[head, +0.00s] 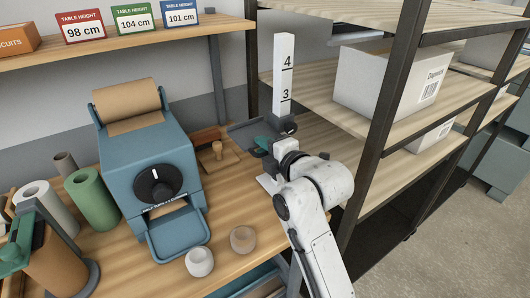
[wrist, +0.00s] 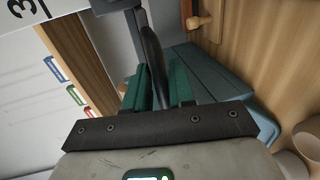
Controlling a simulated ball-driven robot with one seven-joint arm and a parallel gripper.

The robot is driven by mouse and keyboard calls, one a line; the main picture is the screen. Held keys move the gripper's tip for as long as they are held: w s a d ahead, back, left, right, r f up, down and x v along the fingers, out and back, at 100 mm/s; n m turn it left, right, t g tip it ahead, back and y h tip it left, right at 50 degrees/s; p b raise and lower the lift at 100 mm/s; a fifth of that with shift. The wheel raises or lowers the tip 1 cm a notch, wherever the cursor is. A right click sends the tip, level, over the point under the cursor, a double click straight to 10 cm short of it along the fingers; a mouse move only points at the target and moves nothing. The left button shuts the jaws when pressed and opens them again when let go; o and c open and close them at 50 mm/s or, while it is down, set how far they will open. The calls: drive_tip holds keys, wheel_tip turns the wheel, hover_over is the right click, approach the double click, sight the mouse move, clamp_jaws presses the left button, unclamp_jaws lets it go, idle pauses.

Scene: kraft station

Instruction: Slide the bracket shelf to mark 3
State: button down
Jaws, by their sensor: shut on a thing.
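The white post (head: 284,75) stands upright at the table's right back, with the numbers 4 and 3 and black lines on it. The dark grey bracket shelf (head: 243,133) is on the post, below the 3 line in the head view. A dark round knob (head: 290,128) is at the post. My gripper (head: 264,143), with green fingertips, is at the shelf's near side. In the wrist view my gripper (wrist: 156,88) is shut on a dark thin edge of the bracket shelf (wrist: 154,55).
A blue-grey dispenser (head: 150,165) with a brown paper roll stands left of the post. Two small cups (head: 243,239) are near the table's front. A rack with dark uprights (head: 384,110) and a white box (head: 392,80) stands close on the right.

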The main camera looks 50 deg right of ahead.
wheel_tip(320, 180, up, 4)
drive_tip(key=shift+f+p, duration=0.15)
drive_tip(key=shift+p, duration=0.75)
drive_tip(key=c, duration=1.2)
unclamp_jaws()
drive_tip(key=shift+s, duration=0.1)
drive_tip(key=p+v, duration=0.3)
drive_tip(key=v, duration=0.7)
drive_tip(key=shift+s+a+p, duration=0.15)
drive_tip(key=shift+s+p, duration=0.1)
drive_tip(key=shift+p, duration=0.05)
